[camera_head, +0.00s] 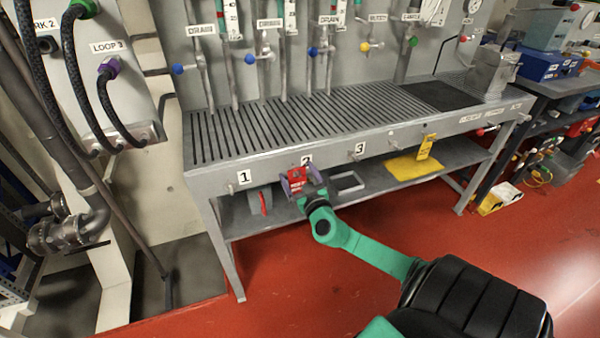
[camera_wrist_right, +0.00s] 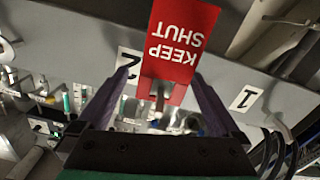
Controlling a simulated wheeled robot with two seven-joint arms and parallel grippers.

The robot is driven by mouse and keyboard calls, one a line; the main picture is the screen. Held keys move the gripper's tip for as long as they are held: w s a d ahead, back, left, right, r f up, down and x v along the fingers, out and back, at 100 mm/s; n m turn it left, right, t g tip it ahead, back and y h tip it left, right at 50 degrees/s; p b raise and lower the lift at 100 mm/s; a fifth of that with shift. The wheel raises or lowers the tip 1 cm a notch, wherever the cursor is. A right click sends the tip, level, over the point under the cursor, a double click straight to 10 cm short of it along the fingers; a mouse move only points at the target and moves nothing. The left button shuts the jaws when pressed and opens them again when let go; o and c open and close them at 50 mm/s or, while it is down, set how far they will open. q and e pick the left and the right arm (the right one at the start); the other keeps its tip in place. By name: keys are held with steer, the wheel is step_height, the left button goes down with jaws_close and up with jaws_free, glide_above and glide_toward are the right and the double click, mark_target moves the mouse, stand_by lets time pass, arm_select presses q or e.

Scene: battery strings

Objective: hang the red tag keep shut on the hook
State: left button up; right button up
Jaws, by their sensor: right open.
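The red tag (camera_head: 297,174), lettered KEEP SHUT, is at the front rail of the bench just below the number 2 label (camera_head: 307,160). In the right wrist view, which is upside down, the tag (camera_wrist_right: 178,45) hangs with a grey hook (camera_wrist_right: 161,92) showing at its top edge; how the hook passes through it is unclear. My right gripper (camera_head: 296,182) is open, with its purple fingers apart on either side of the tag's top end. In the right wrist view the gripper (camera_wrist_right: 160,88) shows a gap to the tag on both sides. My left gripper is not in view.
Hooks by the number 1 label (camera_head: 244,177) and the number 3 label (camera_head: 359,148) line the rail. A yellow tag (camera_head: 427,146) hangs further right above a yellow tray (camera_head: 415,165) on the lower shelf. The red floor (camera_head: 330,270) before the bench is clear.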

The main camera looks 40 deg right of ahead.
steer(key=b+v, duration=0.2)
steer(key=v, duration=1.2)
steer(key=shift+s, duration=0.3)
steer(key=shift+a, duration=0.15)
steer(key=s+d+f+g+p, duration=0.2)
steer(key=s+d+f+g, duration=0.15)
steer(key=f, duration=0.55)
steer(key=s+d+f+g+p, duration=0.2)
steer(key=s+f+g, duration=0.25)
steer(key=f, duration=0.35)
steer(key=s+d+f+g+p, duration=0.2)
steer(key=s+f+g, duration=0.15)
steer(key=f, duration=0.55)
steer(key=s+a+f+n+g+y+p, duration=0.3)
steer(key=s+a+f+g+y+p, duration=0.1)
steer(key=s+a+f, duration=0.9)
steer(key=s+a+y, duration=0.1)
steer(key=s+a, duration=0.2)
steer(key=shift+a+n+y, duration=0.4)
